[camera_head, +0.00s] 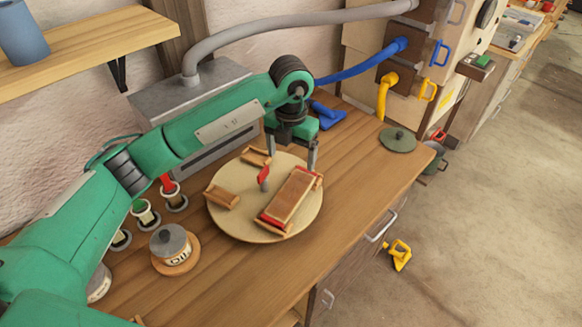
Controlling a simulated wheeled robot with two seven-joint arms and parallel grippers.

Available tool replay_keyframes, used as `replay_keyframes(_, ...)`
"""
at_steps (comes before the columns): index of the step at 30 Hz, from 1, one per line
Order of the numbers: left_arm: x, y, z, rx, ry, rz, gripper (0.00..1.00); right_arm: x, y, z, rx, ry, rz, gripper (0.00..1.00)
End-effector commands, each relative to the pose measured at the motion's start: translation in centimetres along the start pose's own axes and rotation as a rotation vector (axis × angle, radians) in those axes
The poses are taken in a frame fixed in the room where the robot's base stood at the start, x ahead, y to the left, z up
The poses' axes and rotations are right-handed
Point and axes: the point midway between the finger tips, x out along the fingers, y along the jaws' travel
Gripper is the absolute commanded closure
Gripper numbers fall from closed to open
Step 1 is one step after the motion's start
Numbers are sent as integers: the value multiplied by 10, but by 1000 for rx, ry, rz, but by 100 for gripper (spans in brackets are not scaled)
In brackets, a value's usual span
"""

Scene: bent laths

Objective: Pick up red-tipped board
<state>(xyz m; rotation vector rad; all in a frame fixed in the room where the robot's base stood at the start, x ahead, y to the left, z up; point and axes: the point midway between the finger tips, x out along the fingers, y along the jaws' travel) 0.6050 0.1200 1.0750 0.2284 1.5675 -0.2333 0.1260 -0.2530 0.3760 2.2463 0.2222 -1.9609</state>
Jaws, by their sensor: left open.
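A round pale disc (238,226) lies on the wooden bench. On it rests a wooden board piece (291,196) with red at its ends. A small upright piece with a red top (263,175) stands beside it. Two smaller wooden pieces, one at the left (222,196) and one at the back (256,156), also lie on the disc. I cannot tell for certain which is the red-tipped board. My left gripper (291,157) is open, pointing down over the back of the disc, with its fingers apart and nothing seen between them. My right gripper is not in view.
White holders with red (168,183) and green (139,205) tops stand left of the disc, near a lidded jar (170,241). A grey metal box (190,95) stands behind my left arm. A green round lid (398,139) lies at the bench's right end.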

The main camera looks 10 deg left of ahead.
Motion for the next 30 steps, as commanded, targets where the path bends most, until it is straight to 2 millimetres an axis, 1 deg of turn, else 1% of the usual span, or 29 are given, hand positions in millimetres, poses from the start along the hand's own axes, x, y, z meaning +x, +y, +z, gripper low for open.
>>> replay_keyframes(2,2,-1,0,1,1,0,15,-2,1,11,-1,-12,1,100)
replay_keyframes(5,13,0,0,0,3,0,15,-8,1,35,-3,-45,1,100)
replay_keyframes(6,21,-1,-1,0,5,0,15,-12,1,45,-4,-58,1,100)
replay_keyframes(9,41,-1,-1,0,6,-1,15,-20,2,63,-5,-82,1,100)
replay_keyframes(11,53,-1,-1,-1,5,-1,15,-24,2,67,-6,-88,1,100)
replay_keyframes(14,70,-1,0,0,4,-1,15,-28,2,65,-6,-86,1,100)
replay_keyframes(17,80,-1,0,0,1,-1,15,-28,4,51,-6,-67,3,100)
replay_keyframes(18,83,0,0,0,1,0,15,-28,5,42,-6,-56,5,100)
replay_keyframes(22,90,-1,0,1,2,-1,15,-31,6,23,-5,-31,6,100)
replay_keyframes(26,104,-1,1,-1,4,-2,15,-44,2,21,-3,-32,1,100)
replay_keyframes(30,124,0,2,0,3,-2,15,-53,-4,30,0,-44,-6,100)
